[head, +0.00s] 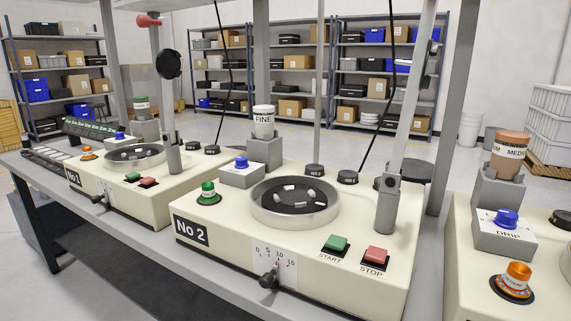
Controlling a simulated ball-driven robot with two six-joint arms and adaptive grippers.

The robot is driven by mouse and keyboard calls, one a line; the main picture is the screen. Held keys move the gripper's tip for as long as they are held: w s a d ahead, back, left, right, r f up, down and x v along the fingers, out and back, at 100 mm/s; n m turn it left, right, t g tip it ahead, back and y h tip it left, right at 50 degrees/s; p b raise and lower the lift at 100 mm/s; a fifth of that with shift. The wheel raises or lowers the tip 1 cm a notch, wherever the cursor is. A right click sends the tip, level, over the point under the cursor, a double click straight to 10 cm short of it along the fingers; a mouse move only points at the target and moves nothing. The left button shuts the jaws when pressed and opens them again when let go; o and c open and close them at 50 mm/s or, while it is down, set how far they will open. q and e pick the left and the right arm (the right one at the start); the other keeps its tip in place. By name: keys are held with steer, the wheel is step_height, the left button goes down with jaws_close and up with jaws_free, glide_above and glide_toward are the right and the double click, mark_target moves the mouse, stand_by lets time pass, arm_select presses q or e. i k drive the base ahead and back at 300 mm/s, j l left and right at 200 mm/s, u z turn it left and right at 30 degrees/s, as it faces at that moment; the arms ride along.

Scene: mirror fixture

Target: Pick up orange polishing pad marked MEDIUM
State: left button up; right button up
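An orange knob-topped piece (515,279) sits upright on a dark round base on the cream machine at the right edge; small lettering on it is too small to read. A similar orange piece (87,152) sits on the machine marked No 1 at the left. A brown-orange bottle (509,153) with a white label reading "MEDI", its end cut off by the curve, stands in a grey holder at the right. A green knob-topped piece (208,190) sits on the machine marked No 2. Neither of my grippers is in view.
The No 2 machine (213,261) fills the middle, with a round dish (296,202), START button (336,243) and STOP button (375,256). A FINE bottle (264,122) stands behind. Upright posts, hanging black cables and a grey drip box (504,232) stand around. Shelves line the back wall.

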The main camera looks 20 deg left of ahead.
mark_target(88, 155)
steer(key=u, duration=1.65)
steer(key=i+j+u, duration=0.2)
steer(key=i, duration=0.15)
steer(key=i+u, duration=0.2)
steer(key=i+j, duration=0.05)
steer(key=i, duration=0.05)
